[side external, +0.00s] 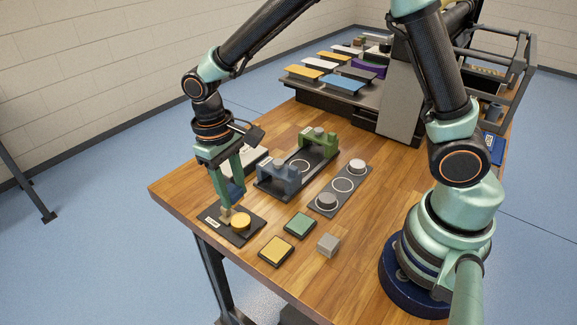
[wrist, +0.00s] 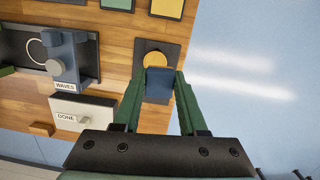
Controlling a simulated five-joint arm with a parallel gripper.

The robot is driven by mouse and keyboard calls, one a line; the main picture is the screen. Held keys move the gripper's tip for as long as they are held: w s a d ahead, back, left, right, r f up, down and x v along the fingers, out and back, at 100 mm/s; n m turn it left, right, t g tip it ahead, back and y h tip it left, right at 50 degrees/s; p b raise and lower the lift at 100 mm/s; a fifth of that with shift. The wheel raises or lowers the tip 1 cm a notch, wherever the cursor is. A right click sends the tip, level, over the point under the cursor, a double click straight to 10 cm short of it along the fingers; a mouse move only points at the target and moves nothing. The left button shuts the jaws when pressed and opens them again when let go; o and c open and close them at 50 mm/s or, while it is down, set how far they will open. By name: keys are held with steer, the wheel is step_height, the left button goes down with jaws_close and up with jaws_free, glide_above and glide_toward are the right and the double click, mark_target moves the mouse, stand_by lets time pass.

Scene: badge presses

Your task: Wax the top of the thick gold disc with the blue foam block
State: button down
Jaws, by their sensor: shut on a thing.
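The gold disc (side external: 240,221) lies on a small dark plate (side external: 251,235) near the table's front left corner; it shows in the wrist view (wrist: 155,59) too. The blue foam block (wrist: 160,86) is held between the green fingers of my gripper (side external: 231,196), which is shut on it. In the side view the block (side external: 237,194) is just above the disc, apparently with a small gap. In the wrist view it hides the near edge of the disc. A small tan piece (side external: 226,214) shows beside the disc under a finger; I cannot tell what it is.
A green pad (side external: 299,225), a yellow pad (side external: 276,250) and a grey cube (side external: 328,245) lie to the right. A blue-grey press (side external: 280,178) and a green press (side external: 318,141) stand behind. The table edge is close.

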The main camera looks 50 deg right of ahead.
mark_target(246, 218)
steer(key=shift+f, duration=2.7)
steer(key=shift+d+f, duration=0.45)
steer(key=shift+f, duration=0.15)
steer(key=shift+d, duration=0.55)
steer(key=shift+a+f, duration=0.1)
steer(key=shift+a, duration=0.8)
steer(key=shift+d, duration=0.95)
steer(key=shift+a, duration=1.1)
steer(key=shift+d, duration=1.1)
step_height(246, 218, up, 8)
